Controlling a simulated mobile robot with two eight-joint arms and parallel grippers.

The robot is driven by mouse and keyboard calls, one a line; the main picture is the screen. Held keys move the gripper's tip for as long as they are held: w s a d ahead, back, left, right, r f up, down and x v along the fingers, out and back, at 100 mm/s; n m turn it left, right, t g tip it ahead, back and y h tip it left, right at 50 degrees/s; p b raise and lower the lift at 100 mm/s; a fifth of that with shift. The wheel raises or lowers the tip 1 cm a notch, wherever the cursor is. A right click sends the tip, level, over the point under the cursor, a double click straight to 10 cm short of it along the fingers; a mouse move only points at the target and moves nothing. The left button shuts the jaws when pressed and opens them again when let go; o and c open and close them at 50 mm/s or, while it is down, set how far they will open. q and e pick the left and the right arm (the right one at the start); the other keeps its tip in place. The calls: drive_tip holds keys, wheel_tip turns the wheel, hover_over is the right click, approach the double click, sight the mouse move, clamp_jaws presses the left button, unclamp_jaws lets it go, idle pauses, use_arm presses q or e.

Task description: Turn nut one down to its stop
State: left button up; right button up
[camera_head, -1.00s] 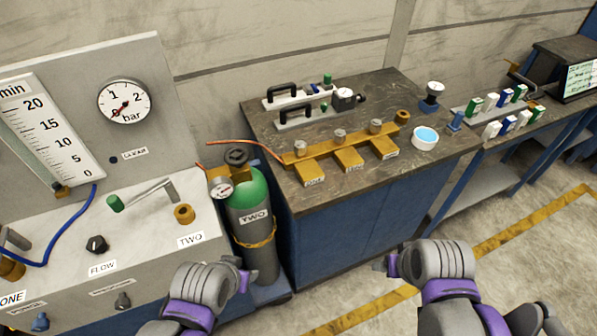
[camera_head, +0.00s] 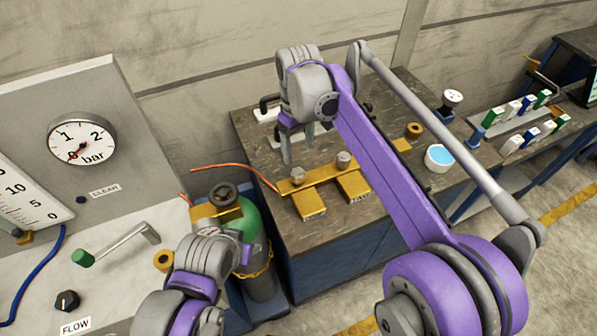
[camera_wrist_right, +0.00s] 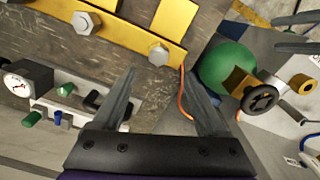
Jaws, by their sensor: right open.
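The brass manifold (camera_head: 322,176) lies on the dark bench top, with hex nuts along it and labelled blocks at its front. The leftmost nut (camera_head: 298,174), nearest the orange hose, appears to be nut one; it also shows in the right wrist view (camera_wrist_right: 158,55). A second nut (camera_head: 343,160) sits to its right. My right gripper (camera_head: 299,152) is open and empty above the left end of the manifold. In the wrist view the leftmost nut appears just beyond and between its fingertips (camera_wrist_right: 160,70). My left gripper (camera_head: 240,268) is low at the front; its jaw opening is not clear.
A green gas cylinder (camera_head: 250,222) stands left of the bench. The orange hose (camera_head: 235,167) runs to the manifold. Black-handled fixtures (camera_wrist_right: 95,105) lie behind it. A white dish of blue liquid (camera_head: 439,158) is at right. My right arm hides the manifold's right part.

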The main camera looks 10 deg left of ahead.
sight(299, 173)
wheel_tip(299, 173, down, 10)
drive_tip(key=shift+w+f, duration=0.15)
drive_tip(key=shift+f, duration=0.1)
idle(0.3)
clamp_jaws()
